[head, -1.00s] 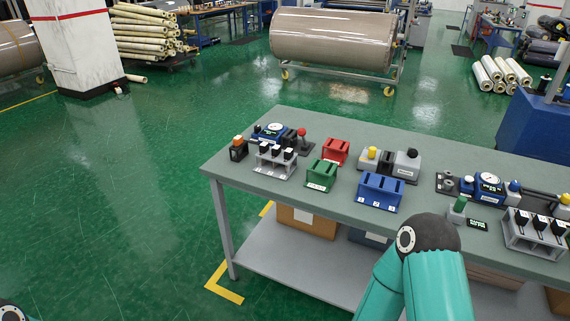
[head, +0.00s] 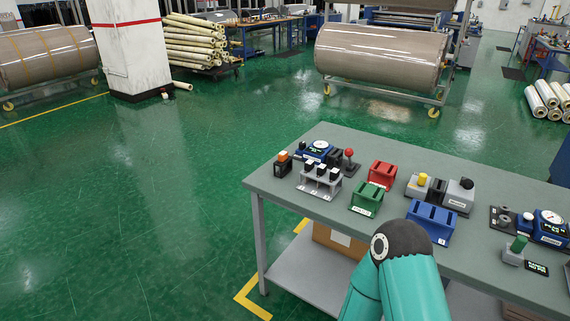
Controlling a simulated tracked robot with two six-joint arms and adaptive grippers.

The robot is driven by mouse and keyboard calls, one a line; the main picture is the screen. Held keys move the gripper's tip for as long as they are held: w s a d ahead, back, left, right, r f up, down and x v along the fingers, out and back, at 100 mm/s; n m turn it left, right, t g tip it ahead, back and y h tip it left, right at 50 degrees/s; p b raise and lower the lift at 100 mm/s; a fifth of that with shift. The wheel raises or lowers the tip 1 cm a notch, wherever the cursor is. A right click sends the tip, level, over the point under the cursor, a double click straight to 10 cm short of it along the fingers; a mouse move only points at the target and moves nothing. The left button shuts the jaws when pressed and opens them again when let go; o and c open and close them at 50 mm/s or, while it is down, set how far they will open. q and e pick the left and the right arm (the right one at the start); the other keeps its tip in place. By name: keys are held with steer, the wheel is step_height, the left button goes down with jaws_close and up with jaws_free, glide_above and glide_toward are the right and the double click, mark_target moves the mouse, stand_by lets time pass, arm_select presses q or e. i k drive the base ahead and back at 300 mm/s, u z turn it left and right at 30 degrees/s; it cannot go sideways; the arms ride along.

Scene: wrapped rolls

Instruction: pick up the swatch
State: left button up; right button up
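I cannot make out a swatch in the head view. A grey-topped table (head: 292,212) stands at the right, with several small devices and racks on it. A red slotted block (head: 382,175), a green slotted block (head: 366,198) and a blue slotted block (head: 431,222) stand on it. My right arm, teal with a dark joint, rises from the bottom edge in front of the table and hides part of its front. Neither of my grippers is in view.
A large wrapped roll (head: 380,55) rests on a wheeled stand behind the table. Another wrapped roll (head: 45,58) is at the far left, beside a white pillar (head: 127,50). Stacked rolls (head: 192,42) lie at the back. The green floor (head: 130,220) left of the table is clear.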

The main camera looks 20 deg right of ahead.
mark_target(322, 169)
steer(key=u, duration=0.05)
steer(key=i, duration=1.25)
steer(key=z, duration=0.5)
